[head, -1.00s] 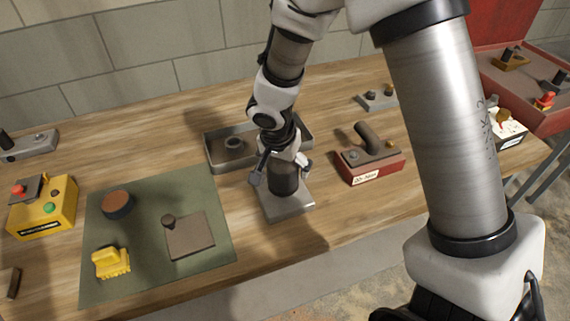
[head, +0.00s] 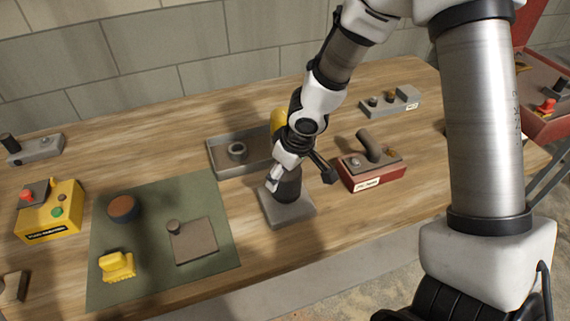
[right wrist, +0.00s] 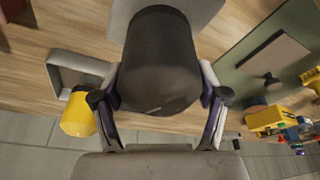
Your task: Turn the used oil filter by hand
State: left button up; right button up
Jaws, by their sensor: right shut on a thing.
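The used oil filter (head: 288,187) is a dark upright cylinder on a square grey block (head: 287,213) near the middle of the bench. My right gripper (head: 300,180) comes down on it from above and behind, with one finger on each side. In the right wrist view the filter (right wrist: 160,60) fills the space between the fingers (right wrist: 160,98), which are shut on it. The grey block (right wrist: 125,15) shows partly behind it. The filter's upper part is partly hidden by the gripper in the head view. My left gripper is not in view.
Close behind stands a grey tray (head: 219,169) with a ring in it, and a yellow cylinder (head: 278,121). A red box (head: 372,182) with a dark handle is at right. A green mat (head: 150,230) with several parts and a yellow button box (head: 50,217) lie at left.

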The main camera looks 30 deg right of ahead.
jog(key=shift+s+r+n+y+p, duration=0.15)
jog(key=shift+n+y+p, duration=0.15)
jog(key=shift+n+p, duration=0.8)
jog(key=shift+f, duration=0.3)
jog(key=o, duration=1.5)
jog(key=shift+w, duration=0.2)
jog(key=shift+r, duration=0.15)
